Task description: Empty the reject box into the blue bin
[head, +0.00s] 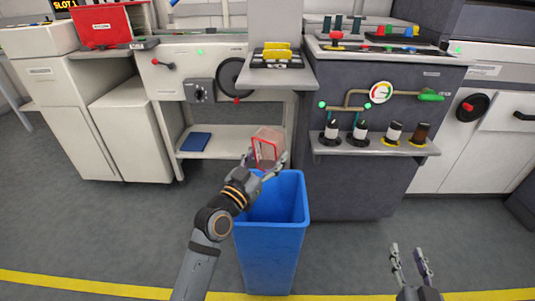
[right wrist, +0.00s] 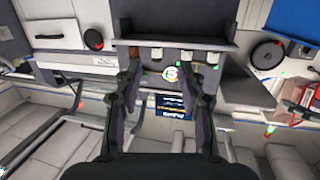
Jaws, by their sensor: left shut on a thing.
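The reject box (head: 268,147) is a small clear box with red edges. My left gripper (head: 264,160) is shut on it and holds it above the back rim of the blue bin. The box looks tilted; I cannot tell what is inside it. The blue bin (head: 270,245) stands open on the floor in front of the machines, and my left arm covers part of its left side. My right gripper (head: 411,256) is open and empty, low at the right of the head view. In the right wrist view its fingers (right wrist: 166,95) are apart with nothing between them.
A shelf (head: 375,146) with several bottles juts from the dark machine to the right of the bin. A blue flat item (head: 195,142) lies on a low shelf at left. A red box (head: 101,25) stands at upper left. Grey floor with a yellow line (head: 90,287) is clear around the bin.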

